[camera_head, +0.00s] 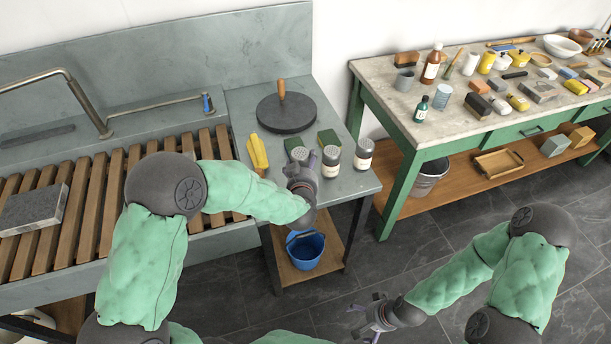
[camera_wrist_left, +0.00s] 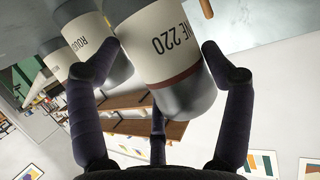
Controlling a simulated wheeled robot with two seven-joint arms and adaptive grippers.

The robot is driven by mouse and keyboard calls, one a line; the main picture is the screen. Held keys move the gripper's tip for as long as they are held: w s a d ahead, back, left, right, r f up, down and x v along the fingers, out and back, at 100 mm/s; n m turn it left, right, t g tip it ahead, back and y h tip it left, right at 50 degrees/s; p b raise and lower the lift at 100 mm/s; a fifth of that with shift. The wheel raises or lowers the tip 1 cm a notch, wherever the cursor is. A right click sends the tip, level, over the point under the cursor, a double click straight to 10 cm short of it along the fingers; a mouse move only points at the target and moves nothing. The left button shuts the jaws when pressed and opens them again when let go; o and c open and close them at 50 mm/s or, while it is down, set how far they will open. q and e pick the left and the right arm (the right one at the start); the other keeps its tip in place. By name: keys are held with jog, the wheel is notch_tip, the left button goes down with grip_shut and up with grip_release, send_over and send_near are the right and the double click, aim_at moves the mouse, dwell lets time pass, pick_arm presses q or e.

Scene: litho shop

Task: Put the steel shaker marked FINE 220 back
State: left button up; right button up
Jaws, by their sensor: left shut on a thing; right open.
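The steel shaker marked FINE 220 (camera_wrist_left: 168,45) has a pale label and a dark red band. My left gripper (camera_head: 303,176) is shut on it, with fingers on both sides in the left wrist view. In the head view the held shaker's perforated top (camera_head: 299,153) shows above the gripper; its lower body is hidden. It is at the left end of a row of similar shakers, at the grey bench's front part. Whether it touches the bench top I cannot tell. My right gripper (camera_head: 374,314) is open and empty, low over the dark floor.
Two other shakers stand close by: the middle one (camera_head: 331,160), marked ROUGH in the wrist view (camera_wrist_left: 98,48), and the right one (camera_head: 363,158). Behind are a round dark disc (camera_head: 285,114) with a wooden handle and green blocks. A yellow item (camera_head: 257,151) lies left. A cluttered table (camera_head: 398,101) stands right.

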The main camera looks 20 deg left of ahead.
pick_arm(q)
jog(key=shift+w+d+f+b, duration=0.1)
jog(key=shift+w+f+b, duration=0.1)
jog(key=shift+f+b, duration=0.6)
jog(key=shift+w+f+b, duration=0.2)
jog(key=shift+f+b, duration=0.05)
jog(key=shift+f, duration=0.9)
jog(key=shift+f, duration=0.2)
jog(key=o, duration=1.1)
